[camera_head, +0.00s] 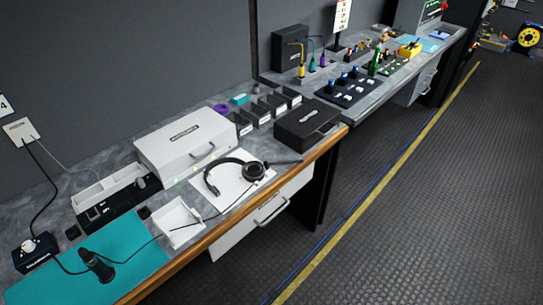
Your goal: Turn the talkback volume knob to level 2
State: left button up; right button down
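A small dark box (36,258) with a round white knob (29,244) on top stands at the far left end of the bench, against the wall. It looks like the talkback volume control, but any label or level marks are too small to read, so I cannot tell the knob's setting. A black cable runs from it up to a wall plate (20,131). A second dark panel (345,92) with several blue-topped knobs lies farther back on the bench. Neither of my grippers is in view.
White tray (178,225), headphones (236,176), white case (183,148) and black case (308,122) stand along the bench. The floor (420,190) at right is clear.

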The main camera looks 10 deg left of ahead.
aim_at(28, 247)
jog(key=u, duration=2.15)
jog(key=j+u, duration=0.15)
jog(key=u, duration=0.2)
jog(key=j+u, duration=0.15)
jog(key=u, duration=0.2)
